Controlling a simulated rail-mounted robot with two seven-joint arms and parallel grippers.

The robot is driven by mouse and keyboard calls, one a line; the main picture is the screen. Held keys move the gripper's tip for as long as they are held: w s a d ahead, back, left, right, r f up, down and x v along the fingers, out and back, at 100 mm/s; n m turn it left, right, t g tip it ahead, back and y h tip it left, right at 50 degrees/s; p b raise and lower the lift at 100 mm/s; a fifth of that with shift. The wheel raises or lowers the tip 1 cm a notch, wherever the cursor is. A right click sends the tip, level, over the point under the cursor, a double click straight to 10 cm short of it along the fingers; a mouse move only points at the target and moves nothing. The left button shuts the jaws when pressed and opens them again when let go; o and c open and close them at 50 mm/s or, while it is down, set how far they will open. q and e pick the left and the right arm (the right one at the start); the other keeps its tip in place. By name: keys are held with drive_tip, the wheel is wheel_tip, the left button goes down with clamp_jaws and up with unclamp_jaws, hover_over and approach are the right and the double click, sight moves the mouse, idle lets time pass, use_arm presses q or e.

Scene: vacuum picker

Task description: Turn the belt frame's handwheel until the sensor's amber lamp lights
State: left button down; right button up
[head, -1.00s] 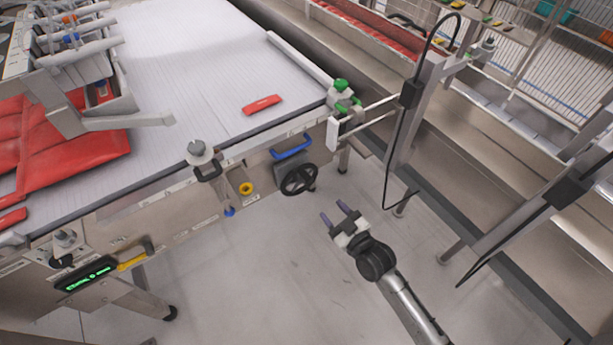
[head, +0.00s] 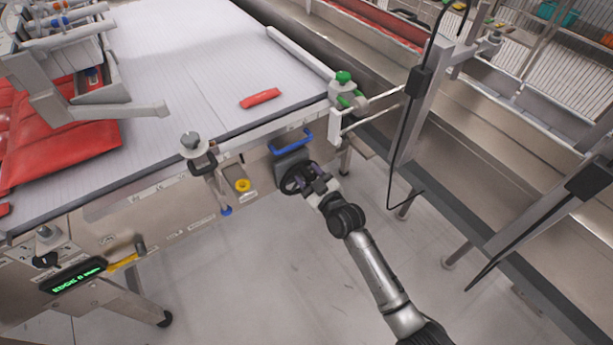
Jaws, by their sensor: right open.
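The black handwheel (head: 289,184) sits on the side of the belt frame (head: 187,204), below a blue handle. My right gripper (head: 304,177) is open at the wheel's right side, with its fingers over or against the rim. Contact cannot be told, and the gripper hides part of the wheel. A sensor-like white bracket with green knobs (head: 345,92) stands at the belt's corner. No lit amber lamp can be made out. A small display (head: 77,275) at the lower left shows green text that seems to begin with "EDGE". My left gripper is not in view.
A red packet (head: 260,98) lies on the white belt (head: 190,70), and larger red packets lie at the left. A yellow knob (head: 242,185) is left of the wheel. Grey posts with hanging cables stand at the right. The floor below is clear.

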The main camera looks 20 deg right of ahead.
drive_tip(key=shift+w+a, duration=0.1)
drive_tip(key=shift+w, duration=0.4)
clamp_jaws()
